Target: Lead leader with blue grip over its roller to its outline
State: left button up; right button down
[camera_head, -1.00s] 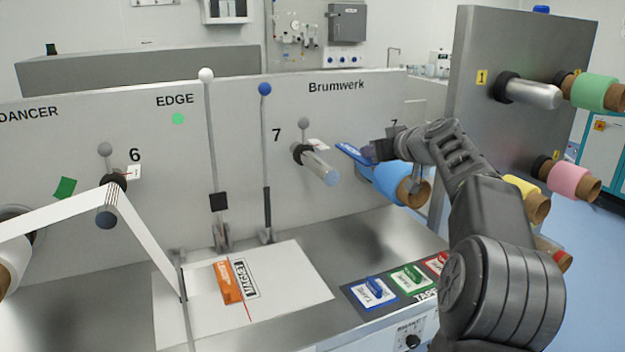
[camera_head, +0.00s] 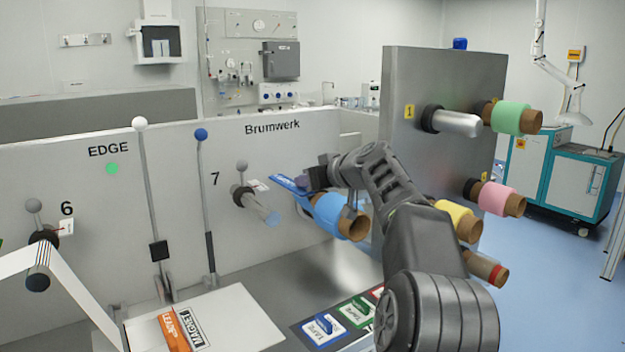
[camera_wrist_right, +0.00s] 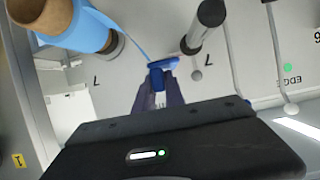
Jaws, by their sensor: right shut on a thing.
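My right gripper (camera_head: 308,180) is shut on the blue grip (camera_wrist_right: 163,64) of the leader. A blue strip (camera_wrist_right: 127,38) runs from the grip to the blue roll (camera_head: 333,214), which sits on a spindle with a brown core. The gripper is above and left of the roll, near the panel. The glassy roller (camera_head: 262,208) by the number 7 is left of and below the gripper; it also shows in the right wrist view (camera_wrist_right: 204,28). I see no strip over it. I cannot pick out the leader's outline. My left gripper is out of view.
Left of the roller stand levers with a blue knob (camera_head: 201,134) and a white knob (camera_head: 139,123). A white sheet (camera_head: 235,315) with an orange block (camera_head: 173,332) lies below. A grey stand (camera_head: 410,75) with several rolls is at right.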

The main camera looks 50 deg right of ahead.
jog(key=shift+w+a+r+p, duration=0.25)
jog(key=shift+a+r+p, duration=0.5)
jog(key=shift+r, duration=0.2)
jog(key=w+a+p, duration=0.3)
jog(key=a+p, duration=0.2)
jog(key=a, duration=0.2)
jog(key=w+a+p, duration=0.2)
jog(key=a+p, duration=0.3)
jog(key=a, duration=0.2)
jog(key=b, duration=2)
send_over(204, 342)
notch_tip(204, 342, down, 30)
jog(key=shift+w+r, duration=0.1)
jog(key=shift+r, duration=0.05)
jog(key=shift+f+b, duration=0.9)
jog(key=shift+f, duration=0.15)
jog(key=shift+f, duration=0.45)
jog(key=c, duration=1.3)
grip_release()
jog(key=shift+r, duration=0.1)
